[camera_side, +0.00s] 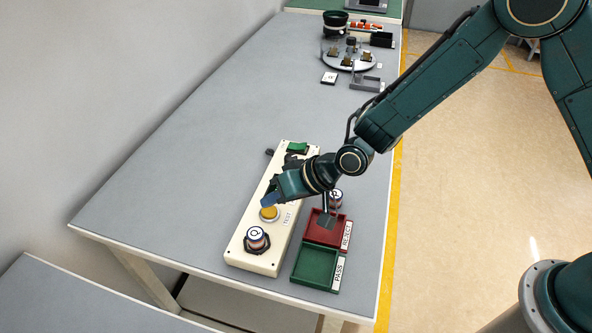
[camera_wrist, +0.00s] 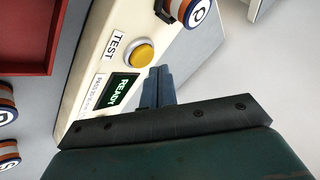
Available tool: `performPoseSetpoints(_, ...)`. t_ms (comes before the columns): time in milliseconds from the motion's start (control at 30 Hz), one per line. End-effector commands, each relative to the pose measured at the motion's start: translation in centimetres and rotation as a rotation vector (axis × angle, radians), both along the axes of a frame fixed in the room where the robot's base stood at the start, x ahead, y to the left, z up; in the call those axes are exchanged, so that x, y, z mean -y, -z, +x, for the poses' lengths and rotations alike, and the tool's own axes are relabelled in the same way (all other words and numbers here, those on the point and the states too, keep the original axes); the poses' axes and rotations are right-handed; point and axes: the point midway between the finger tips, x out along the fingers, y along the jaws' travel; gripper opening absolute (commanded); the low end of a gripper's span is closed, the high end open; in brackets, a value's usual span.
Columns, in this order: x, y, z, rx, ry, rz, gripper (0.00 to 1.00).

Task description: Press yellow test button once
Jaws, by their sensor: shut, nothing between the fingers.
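The yellow test button (camera_side: 269,213) sits in a silver ring on a long cream panel (camera_side: 236,250), beside a TEST label. It also shows in the wrist view (camera_wrist: 141,54), where its face is uncovered. My gripper (camera_side: 270,199) is shut and empty, with its blue fingertips pointing down at the panel. In the wrist view the fingertips (camera_wrist: 158,72) appear just beside the button, toward the display side. They look slightly above the panel; I cannot tell the exact gap. A dark display (camera_wrist: 122,88) on the panel reads READY in green.
A cylindrical part (camera_side: 256,238) stands in a holder near the panel's front end. A red REJECT tray (camera_side: 322,232) and a green PASS tray (camera_side: 314,266) lie to the right. Another cylindrical part (camera_side: 336,197) stands behind the trays. A round fixture (camera_side: 348,60) is far back.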

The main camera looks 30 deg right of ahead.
Motion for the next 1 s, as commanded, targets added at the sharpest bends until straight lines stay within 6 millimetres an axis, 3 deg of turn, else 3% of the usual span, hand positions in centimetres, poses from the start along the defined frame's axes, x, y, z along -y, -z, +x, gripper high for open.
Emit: performPoseSetpoints(1000, 0.0, 0.87, 0.0, 0.0, 0.0, 0.0, 0.0)
